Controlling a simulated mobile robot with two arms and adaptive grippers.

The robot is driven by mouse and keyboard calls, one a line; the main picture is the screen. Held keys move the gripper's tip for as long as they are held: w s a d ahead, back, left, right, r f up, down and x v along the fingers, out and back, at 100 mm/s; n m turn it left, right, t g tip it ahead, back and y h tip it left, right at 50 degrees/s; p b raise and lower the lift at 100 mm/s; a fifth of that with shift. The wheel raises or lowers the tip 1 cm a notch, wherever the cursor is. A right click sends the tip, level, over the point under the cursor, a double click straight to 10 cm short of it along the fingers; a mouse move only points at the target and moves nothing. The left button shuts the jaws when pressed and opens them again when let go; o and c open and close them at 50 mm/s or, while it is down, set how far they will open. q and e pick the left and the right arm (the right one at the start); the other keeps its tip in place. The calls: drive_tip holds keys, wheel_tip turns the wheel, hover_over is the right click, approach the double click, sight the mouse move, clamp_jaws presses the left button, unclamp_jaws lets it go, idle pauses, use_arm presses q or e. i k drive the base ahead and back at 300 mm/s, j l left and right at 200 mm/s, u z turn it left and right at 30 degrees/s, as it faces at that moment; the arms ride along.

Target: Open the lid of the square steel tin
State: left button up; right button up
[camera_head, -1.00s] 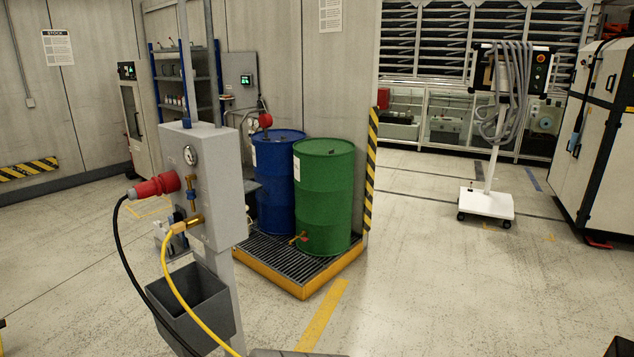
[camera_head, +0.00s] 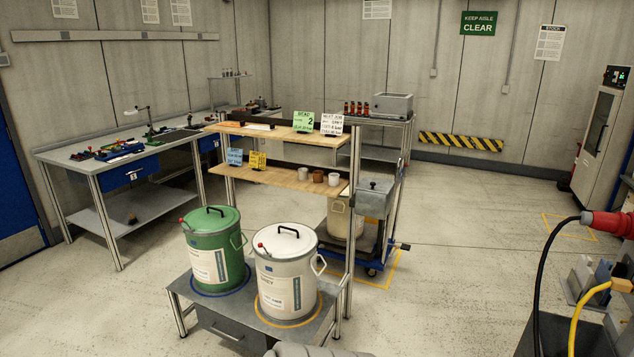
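A square grey metal box with a small dark knob on its flat lid, which looks like the steel tin (camera_head: 375,200), is in the head view right of the wooden shelf rack, at about the height of its lower shelf. Its lid looks shut. A rack post stands close to it, and I cannot tell exactly what it rests on. Neither of my grippers is in view.
A green drum (camera_head: 213,252) and a white drum (camera_head: 286,272), both lidded, stand on a low grey stand (camera_head: 219,324) in front of the rack. A blue cart (camera_head: 371,271) is below the box. A workbench (camera_head: 93,163) stands at left. Open floor (camera_head: 465,235) lies at right.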

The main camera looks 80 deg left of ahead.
sight(383, 186)
drive_tip(key=u, duration=2.3)
drive_tip(key=i+u, duration=0.15)
